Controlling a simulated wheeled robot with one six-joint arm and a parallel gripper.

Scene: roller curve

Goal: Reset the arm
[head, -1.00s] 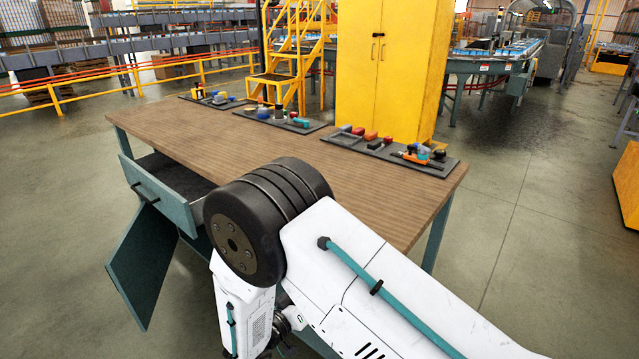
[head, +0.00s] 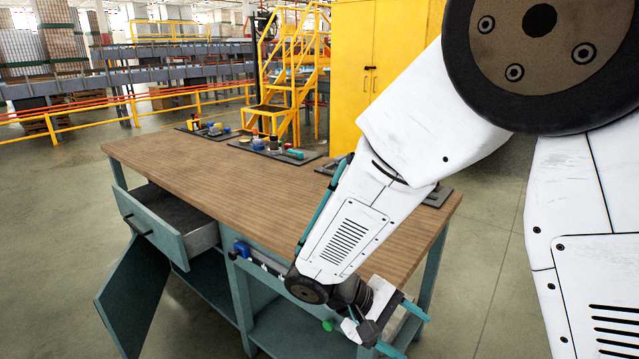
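My white arm folds down across the right half of the head view. My gripper (head: 408,334) is low, in front of the workbench (head: 270,190) near its right end. Its two teal-ended fingers stand apart, so it looks open. A pale patch shows between them, and I cannot tell whether it is part of the bench or an object. I see nothing clearly held.
The bench's drawer (head: 168,222) is pulled out and its cabinet door (head: 135,298) hangs open at the left. Trays of small items (head: 275,148) line the back edge. A yellow cabinet (head: 385,60) stands behind. The bench top's left and middle are clear.

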